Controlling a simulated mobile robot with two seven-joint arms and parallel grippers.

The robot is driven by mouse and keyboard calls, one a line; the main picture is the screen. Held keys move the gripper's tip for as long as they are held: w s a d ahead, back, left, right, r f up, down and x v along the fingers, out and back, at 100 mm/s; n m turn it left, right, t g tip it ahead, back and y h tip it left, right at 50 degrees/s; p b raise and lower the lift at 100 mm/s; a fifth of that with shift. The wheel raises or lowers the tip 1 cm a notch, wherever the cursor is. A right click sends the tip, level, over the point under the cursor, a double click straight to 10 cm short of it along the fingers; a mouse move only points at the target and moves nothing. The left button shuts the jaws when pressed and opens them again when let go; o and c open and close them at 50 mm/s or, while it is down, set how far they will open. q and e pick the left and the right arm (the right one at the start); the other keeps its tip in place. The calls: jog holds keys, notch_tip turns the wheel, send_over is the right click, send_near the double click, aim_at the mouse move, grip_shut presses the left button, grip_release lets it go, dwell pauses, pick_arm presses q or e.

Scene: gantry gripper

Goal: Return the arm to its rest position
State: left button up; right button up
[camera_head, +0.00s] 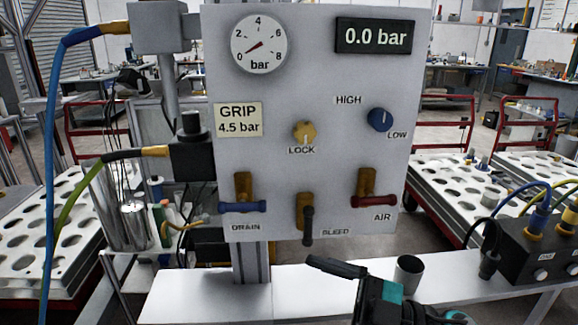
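My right gripper (336,268), black with a teal band, shows at the bottom, right of centre, in front of the white bench and below the panel. One dark finger points left; I cannot see both fingers clearly, so its opening is unclear. It touches no panel control that I can see. My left gripper is not in view. The grey panel (300,80) carries a blue DRAIN handle (242,207) lying level, a black BLEED handle (308,226) hanging down and a red AIR handle (374,202) lying level. The display (375,37) reads 0.0 bar.
A dark grey cylinder (409,270) stands on the white bench (205,296) close behind my gripper. A black connector box (540,248) with cables is at right. A blue hose (50,150) hangs at left. The bench's left part is clear.

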jog(key=w+d+f+m+t+h, duration=0.4)
jog(key=d+f+m+t+h, duration=0.45)
jog(key=m+t+h, duration=0.4)
jog(key=s+d+f+m+g+h, duration=0.2)
jog(key=s+f, duration=0.3)
jog(key=f, duration=0.4)
jog(key=s+d+f+m+g+h, duration=0.3)
jog(key=s+f, duration=0.3)
jog(key=f, duration=0.4)
jog(key=shift+s+d+f+m+g+h, duration=0.2)
jog(key=shift+f+m+g+h, duration=0.15)
jog(key=shift+m, duration=0.5)
